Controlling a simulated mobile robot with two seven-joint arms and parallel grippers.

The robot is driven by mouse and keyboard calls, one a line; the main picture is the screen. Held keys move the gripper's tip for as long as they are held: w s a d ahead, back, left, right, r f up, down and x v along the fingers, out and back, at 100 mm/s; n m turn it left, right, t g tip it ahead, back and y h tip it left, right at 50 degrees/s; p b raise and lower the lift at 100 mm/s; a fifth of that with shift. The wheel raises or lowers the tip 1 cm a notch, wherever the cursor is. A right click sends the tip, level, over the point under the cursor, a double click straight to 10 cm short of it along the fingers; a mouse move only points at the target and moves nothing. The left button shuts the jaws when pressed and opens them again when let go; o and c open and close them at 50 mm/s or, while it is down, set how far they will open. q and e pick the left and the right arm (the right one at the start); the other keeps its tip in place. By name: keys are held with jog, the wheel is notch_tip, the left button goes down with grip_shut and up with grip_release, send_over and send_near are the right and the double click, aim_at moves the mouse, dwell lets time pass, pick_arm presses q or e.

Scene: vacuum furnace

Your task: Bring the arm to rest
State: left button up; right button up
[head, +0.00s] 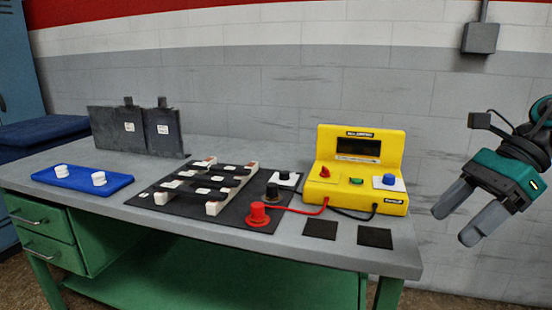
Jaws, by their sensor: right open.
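My right gripper (468,218) is at the right side of the head view, beyond the right end of the workbench (385,255). Its two grey fingers point down and to the left, spread apart, with nothing between them. It is clear of the bench and touches nothing that I can see. My left gripper is out of the view.
On the bench stand a yellow tester (350,185) with red and black leads, a red knob (258,214), a dark mat with bars (160,212), a blue tray (65,182) with white pieces, and dark plates (130,130). The bench's right end is close to my gripper.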

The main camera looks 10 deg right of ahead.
jog(key=w+a+f+m+t+y+p, duration=0.1)
jog(key=a+f+m+t+p, duration=0.1)
jog(key=f+m+t, duration=0.85)
jog(key=w+a+f+m+t+p, duration=0.1)
jog(key=a+f+m+t+p, duration=0.35)
jog(key=m, duration=1.15)
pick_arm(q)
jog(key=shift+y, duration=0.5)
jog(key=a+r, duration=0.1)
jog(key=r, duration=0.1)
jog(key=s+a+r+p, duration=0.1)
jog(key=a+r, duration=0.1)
pick_arm(e)
jog(key=s+a+f+m+g+h, duration=0.2)
jog(key=s+a+f+m, duration=0.3)
jog(key=f+m, duration=0.3)
jog(key=s+a+f+m+g+h, duration=0.3)
jog(key=a+f+m, duration=0.4)
jog(key=m, duration=0.7)
jog(key=shift+s+f+h, duration=0.6)
jog(key=shift+s+h, duration=0.3)
jog(key=shift+s, duration=0.25)
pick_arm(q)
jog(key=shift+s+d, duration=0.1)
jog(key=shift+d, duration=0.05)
pick_arm(e)
jog(key=shift+d, duration=0.1)
